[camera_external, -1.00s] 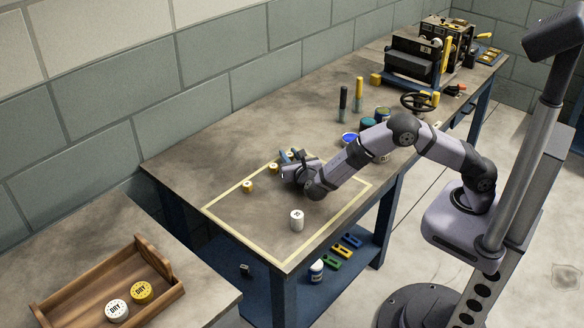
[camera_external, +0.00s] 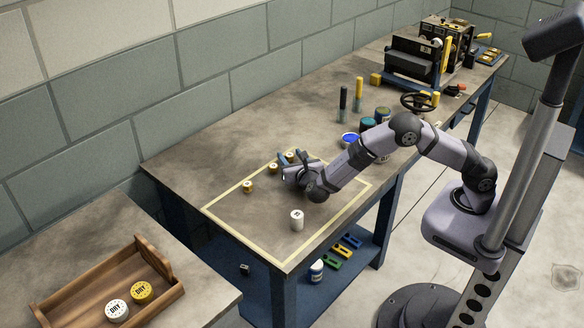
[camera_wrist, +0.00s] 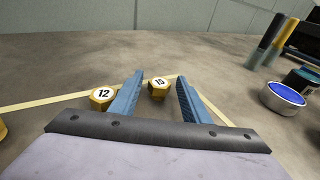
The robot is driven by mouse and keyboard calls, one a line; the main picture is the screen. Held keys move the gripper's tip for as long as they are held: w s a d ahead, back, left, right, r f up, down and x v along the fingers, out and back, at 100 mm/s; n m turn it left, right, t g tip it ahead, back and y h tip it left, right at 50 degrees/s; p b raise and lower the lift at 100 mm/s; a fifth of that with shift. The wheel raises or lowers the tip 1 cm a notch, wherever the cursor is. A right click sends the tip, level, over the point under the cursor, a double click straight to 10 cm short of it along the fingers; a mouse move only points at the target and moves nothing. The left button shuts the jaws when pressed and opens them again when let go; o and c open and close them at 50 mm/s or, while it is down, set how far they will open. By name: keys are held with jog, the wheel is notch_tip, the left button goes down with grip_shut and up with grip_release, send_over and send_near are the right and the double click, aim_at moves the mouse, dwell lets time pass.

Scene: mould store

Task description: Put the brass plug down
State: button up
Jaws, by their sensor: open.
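A brass hexagonal plug marked 15 (camera_wrist: 158,90) stands upright on the bench, between the open blue fingers of my gripper (camera_wrist: 160,82) in the wrist view. A gap shows on each side of it. In the external view this plug (camera_external: 290,156) is at the far side of the taped area, by my gripper (camera_external: 296,162). A second brass plug, marked 12 (camera_wrist: 102,97), stands just outside the left finger. A third brass plug (camera_external: 248,187) stands further left in the external view.
Pale tape (camera_external: 243,244) outlines an area on the bench. A white cylinder (camera_external: 297,223) stands near its front. A blue-topped tin (camera_wrist: 284,97) and two upright posts are to the right. A wooden tray (camera_external: 62,300) with two DRY-marked discs sits on the front-left surface.

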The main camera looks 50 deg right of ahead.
jog(key=v, duration=1)
jog(key=shift+s+a, duration=0.15)
jog(key=shift+s, duration=0.15)
jog(key=shift+r, duration=0.1)
